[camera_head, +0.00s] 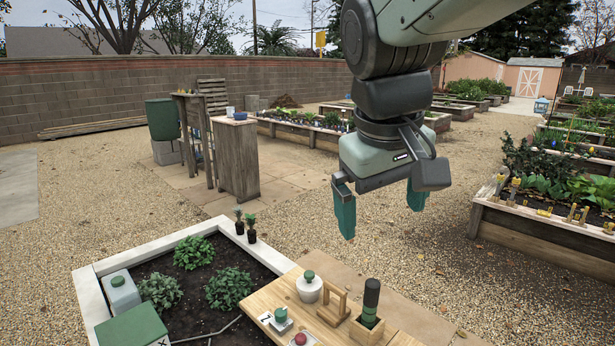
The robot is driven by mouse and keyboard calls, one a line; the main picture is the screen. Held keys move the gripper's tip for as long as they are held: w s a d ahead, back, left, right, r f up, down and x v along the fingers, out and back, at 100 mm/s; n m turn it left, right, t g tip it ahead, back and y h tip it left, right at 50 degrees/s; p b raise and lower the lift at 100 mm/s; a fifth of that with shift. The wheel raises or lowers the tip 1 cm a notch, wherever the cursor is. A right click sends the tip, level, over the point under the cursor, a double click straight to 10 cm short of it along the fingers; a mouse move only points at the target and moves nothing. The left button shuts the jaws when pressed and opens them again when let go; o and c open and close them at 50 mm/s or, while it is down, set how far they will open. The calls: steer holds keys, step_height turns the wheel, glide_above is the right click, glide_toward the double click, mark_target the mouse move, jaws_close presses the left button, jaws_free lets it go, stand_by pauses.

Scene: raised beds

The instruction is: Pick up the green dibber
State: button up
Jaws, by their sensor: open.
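Left of the dibber are a wooden frame (333,306), a white pot with a green knob (309,289), a green-knobbed piece (281,319) and a red-knobbed piece (300,340). A white-edged planter (92,292) with leafy plants lies left. Gravel is open behind the board.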

steer(key=s+m, duration=0.1)
steer(key=s, duration=0.3)
steer(key=s+d+f+m+t+y, duration=0.1)
steer(key=s, duration=0.2)
steer(key=s+f+m+t, duration=0.1)
steer(key=s, duration=0.3)
steer(key=shift+s+d+f, duration=0.2)
steer(key=shift+s, duration=0.1)
steer(key=shift+c, duration=0.2)
steer(key=shift+s+f+m, duration=0.15)
steer(key=shift+s+m, duration=0.1)
steer(key=shift+m, duration=0.05)
steer(key=shift+c, duration=1.2)
steer(key=c, duration=0.3)
